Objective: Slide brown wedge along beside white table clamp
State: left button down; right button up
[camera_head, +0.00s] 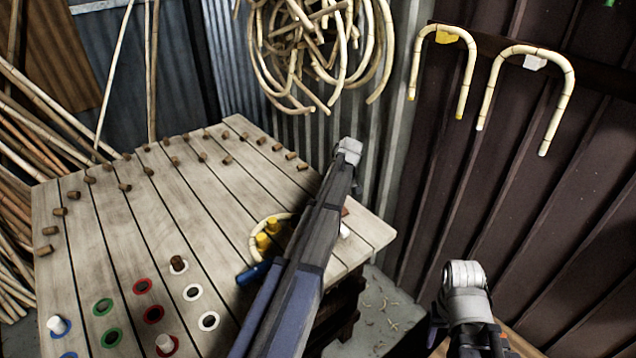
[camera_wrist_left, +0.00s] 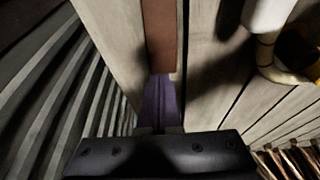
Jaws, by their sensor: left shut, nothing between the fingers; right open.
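The brown wedge (camera_wrist_left: 161,35) is a long flat bar on the table boards in the left wrist view. In the head view only a small piece of it (camera_head: 345,211) shows beside my left arm. The white table clamp (camera_wrist_left: 265,14) stands to its right in the wrist view, apart from it; in the head view a bit of white (camera_head: 344,230) shows. My left gripper (camera_wrist_left: 162,82) is shut, its purple fingertips at the wedge's near end, not around it. My right gripper (camera_head: 482,342) is open and empty at the lower right, partly cut off by the frame edge.
The plank table (camera_head: 215,235) carries several short brown pegs along its far side and coloured rings in front. Yellow pieces (camera_head: 265,240) in a hoop and a blue object (camera_head: 252,273) lie beside my left arm. Bent canes (camera_head: 525,60) hang on the wall.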

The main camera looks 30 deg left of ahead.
pick_arm(q)
jog(key=d, duration=0.1)
jog(key=s+d, duration=0.1)
jog(key=d, duration=0.1)
jog(key=s+d, duration=0.1)
jog(key=d, duration=0.1)
jog(key=shift+s+d, duration=0.15)
jog(key=shift+s, duration=0.1)
jog(key=shift+w, duration=0.1)
jog(key=a, duration=0.1)
jog(key=w+a, duration=0.1)
jog(key=a, duration=0.1)
jog(key=shift+w+a, duration=0.4)
jog(key=p+v, duration=0.9)
jog(key=v, duration=0.1)
jog(key=shift+s+d, duration=0.1)
